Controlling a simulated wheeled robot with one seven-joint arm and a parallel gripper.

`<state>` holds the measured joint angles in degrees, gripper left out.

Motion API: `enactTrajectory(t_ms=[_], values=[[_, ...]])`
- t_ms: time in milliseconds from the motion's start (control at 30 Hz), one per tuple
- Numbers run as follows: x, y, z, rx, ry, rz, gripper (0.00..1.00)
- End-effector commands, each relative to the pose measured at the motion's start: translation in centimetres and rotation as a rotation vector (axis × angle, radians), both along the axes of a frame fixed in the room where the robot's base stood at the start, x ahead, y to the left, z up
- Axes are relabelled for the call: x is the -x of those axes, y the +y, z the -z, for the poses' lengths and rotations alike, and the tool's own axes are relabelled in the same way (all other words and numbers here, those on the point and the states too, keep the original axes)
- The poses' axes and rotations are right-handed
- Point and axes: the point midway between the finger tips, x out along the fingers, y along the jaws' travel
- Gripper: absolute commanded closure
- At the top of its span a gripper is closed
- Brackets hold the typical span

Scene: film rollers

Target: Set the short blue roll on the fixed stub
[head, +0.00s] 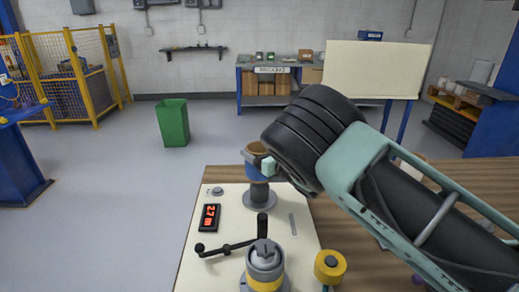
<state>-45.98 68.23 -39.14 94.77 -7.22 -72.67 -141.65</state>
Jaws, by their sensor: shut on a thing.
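The short blue roll (255,173) shows a blue side and a brown upper part, and stands roughly upright. My gripper (259,163) is shut on it; a pale fingertip shows at its right side, and my arm hides part of the hand. The fixed stub (259,196) is a dark post on a round grey base, directly below the roll in the picture. The roll covers the post's top, so I cannot tell whether it is around the post or just above it.
A cream board (230,258) carries a crank spindle (265,262) with a yellow band, a black crank handle (262,226) and a red-lit display (209,217). A yellow roll (330,266) stands to the right on the wooden table (470,172). A green bin (173,122) stands on the floor behind.

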Motion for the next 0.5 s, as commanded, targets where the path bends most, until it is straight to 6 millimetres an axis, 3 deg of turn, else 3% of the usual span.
enactTrajectory(t_ms=[500], values=[[0.0, 0.0, 3.5, -0.001, -0.002, 0.001, 0.49]])
